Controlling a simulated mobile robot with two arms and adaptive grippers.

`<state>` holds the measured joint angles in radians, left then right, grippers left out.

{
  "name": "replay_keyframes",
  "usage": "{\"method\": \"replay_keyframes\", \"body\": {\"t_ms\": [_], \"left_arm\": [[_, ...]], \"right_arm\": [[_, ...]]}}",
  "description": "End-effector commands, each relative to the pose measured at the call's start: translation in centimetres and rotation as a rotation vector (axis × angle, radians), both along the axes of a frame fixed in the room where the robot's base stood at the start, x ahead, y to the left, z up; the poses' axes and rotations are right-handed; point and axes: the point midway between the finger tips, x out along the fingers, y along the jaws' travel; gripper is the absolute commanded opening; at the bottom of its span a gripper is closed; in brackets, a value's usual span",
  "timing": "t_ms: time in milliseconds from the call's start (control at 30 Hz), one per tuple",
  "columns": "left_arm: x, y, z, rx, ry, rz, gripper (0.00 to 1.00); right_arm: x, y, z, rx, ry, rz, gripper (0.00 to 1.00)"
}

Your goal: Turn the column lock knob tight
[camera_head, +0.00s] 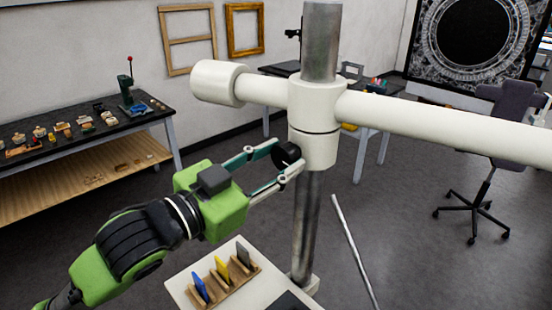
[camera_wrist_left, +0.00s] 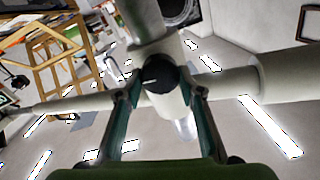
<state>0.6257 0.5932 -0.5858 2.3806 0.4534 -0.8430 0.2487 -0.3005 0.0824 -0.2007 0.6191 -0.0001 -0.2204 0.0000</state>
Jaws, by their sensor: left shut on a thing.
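The column lock knob (camera_head: 287,155) is black and round, on the left side of the white collar (camera_head: 318,150) around the metal column (camera_head: 321,40). My left gripper (camera_head: 287,162) comes in from the left with its fingers on either side of the knob. In the left wrist view the knob (camera_wrist_left: 162,78) shows a white pointer line, and the gripper fingertips (camera_wrist_left: 160,93) flank it closely. The left gripper is shut on the knob. My right gripper is in neither view.
A white horizontal boom (camera_head: 440,126) crosses to the right from the collar. Below are a white base with a wooden rack (camera_head: 222,287) of colored cards and a thin leaning rod (camera_head: 354,250). A bench (camera_head: 80,130) with small items stands at the left, an office chair (camera_head: 490,150) at the right.

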Motion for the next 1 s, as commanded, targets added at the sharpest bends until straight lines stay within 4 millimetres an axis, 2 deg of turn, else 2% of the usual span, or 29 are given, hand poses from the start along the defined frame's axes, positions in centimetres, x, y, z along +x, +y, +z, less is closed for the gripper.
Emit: {"method": "replay_keyframes", "body": {"t_ms": [1000], "left_arm": [[0.1, 0.0, -0.2, 0.674, -0.669, 0.005, 0.14]], "right_arm": [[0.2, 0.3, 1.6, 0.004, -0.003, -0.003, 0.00]]}}
